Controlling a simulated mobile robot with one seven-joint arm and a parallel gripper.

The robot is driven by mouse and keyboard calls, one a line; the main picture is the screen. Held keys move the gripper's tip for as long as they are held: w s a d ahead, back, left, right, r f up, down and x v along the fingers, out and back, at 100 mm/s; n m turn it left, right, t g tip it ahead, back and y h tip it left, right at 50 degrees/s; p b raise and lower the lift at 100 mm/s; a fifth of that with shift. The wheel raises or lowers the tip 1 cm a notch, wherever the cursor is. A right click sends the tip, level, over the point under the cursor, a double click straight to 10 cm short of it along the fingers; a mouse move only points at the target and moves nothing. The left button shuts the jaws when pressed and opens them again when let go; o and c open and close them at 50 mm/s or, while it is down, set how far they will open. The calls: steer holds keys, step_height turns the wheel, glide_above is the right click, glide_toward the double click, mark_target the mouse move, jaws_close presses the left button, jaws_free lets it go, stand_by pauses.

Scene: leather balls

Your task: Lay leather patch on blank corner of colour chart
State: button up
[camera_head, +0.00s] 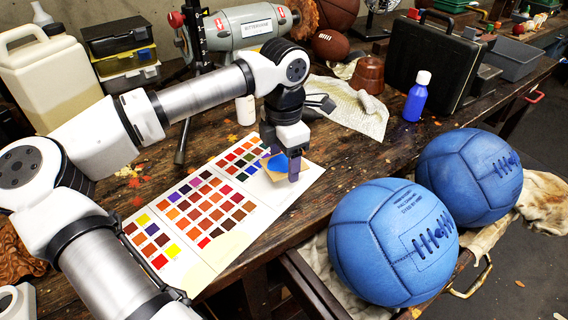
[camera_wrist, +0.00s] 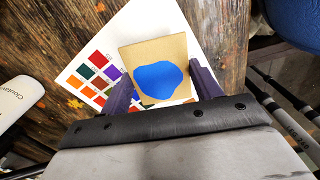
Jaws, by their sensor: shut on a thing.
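The colour chart (camera_head: 245,205) is a white board with rows of coloured squares, lying on the wooden bench. Its right end, under and beside my gripper (camera_head: 293,170), is blank white. The leather patch (camera_head: 273,163) is a tan square with a blue blob on it. In the wrist view the leather patch (camera_wrist: 180,52) sits between the two purple fingers of my gripper (camera_wrist: 162,88), which is shut on it. The patch is over the blank end of the chart and covers part of it. I cannot tell whether it touches the chart.
Two blue leather balls (camera_head: 392,245) (camera_head: 470,178) rest on cloth in front of the bench. A blue bottle (camera_head: 417,98), a black case (camera_head: 432,60) and a crumpled paper (camera_head: 345,105) stand or lie behind. A white jug (camera_head: 50,80) is at the back left.

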mark_target(284, 163)
steer(key=shift+f, duration=1.05)
steer(key=shift+f, duration=0.2)
steer(key=o, duration=1)
steer(key=shift+r, duration=0.15)
step_height(284, 163, up, 12)
steer(key=shift+r+b, duration=0.1)
steer(key=shift+b, duration=0.25)
